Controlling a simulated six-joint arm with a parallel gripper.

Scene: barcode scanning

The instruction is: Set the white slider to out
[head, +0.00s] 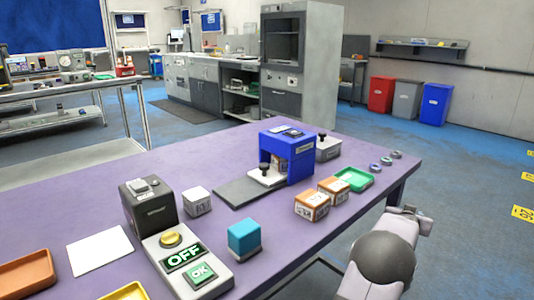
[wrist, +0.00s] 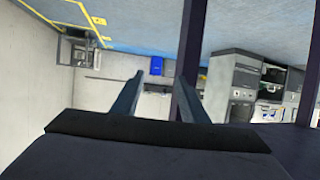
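A white slider (head: 267,175) with a black knob sits at the mouth of a blue arch-shaped housing (head: 300,165), at the inner end of a flat dark grey track (head: 238,193). The track's outer part, toward the lower left, is bare. My gripper shows in the wrist view (wrist: 160,78) with two fingers spread apart and nothing between them. In the head view my arm is at the lower right, off the table's right side and well away from the slider. The slider is not visible in the wrist view.
On the purple table (head: 90,205) stand a button box reading OFF and OK (head: 185,262), a dark box (head: 148,203), a white cube (head: 197,201), a teal block (head: 244,238), orange-brown boxes (head: 312,206), a green tray (head: 354,179) and a grey block with a black knob (head: 328,149).

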